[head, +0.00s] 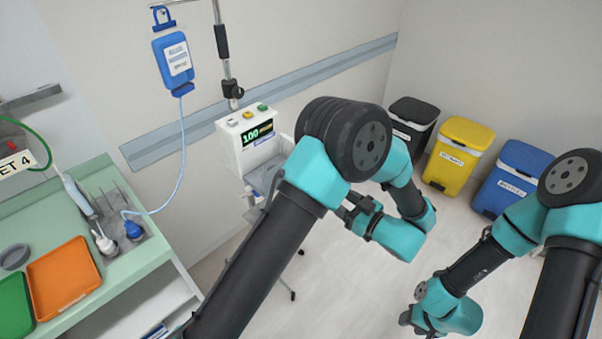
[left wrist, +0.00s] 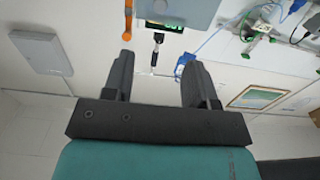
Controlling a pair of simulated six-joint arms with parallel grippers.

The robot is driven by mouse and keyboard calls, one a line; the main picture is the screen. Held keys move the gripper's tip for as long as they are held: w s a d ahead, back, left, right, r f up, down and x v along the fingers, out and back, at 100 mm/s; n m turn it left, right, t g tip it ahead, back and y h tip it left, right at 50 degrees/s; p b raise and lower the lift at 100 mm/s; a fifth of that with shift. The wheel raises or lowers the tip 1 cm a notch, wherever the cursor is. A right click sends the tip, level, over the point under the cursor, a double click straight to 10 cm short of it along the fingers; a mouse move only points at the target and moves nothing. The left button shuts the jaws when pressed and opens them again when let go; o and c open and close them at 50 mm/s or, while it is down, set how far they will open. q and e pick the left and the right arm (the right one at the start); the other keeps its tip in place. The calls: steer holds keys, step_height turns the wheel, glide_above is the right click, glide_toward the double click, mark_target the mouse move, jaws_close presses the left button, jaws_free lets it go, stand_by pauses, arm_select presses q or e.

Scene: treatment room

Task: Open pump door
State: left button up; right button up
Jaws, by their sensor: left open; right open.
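The white infusion pump (head: 235,132) is mounted on a pole, with a green lit display and coloured buttons on top. A grey-blue panel (head: 264,177) below the display looks like its door; my left arm covers part of it, and I cannot tell if it is ajar. In the left wrist view the panel (left wrist: 188,9) shows at the top edge, with an orange handle-like piece (left wrist: 129,10) beside it. My left gripper (left wrist: 157,70) is open and empty, apart from the pump and facing it. My right gripper (head: 406,319) is open, low over the floor, far from the pump.
A blue fluid bag (head: 174,62) hangs from the pole, its tube running to the green-topped counter (head: 150,252) at left. An orange tray (head: 65,275) lies there. Black, yellow (head: 457,155) and blue bins stand by the back wall. The floor between is clear.

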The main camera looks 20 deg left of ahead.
arm_select(q)
steer(key=x, duration=1.6)
steer(key=shift+a, duration=0.15)
jaws_close()
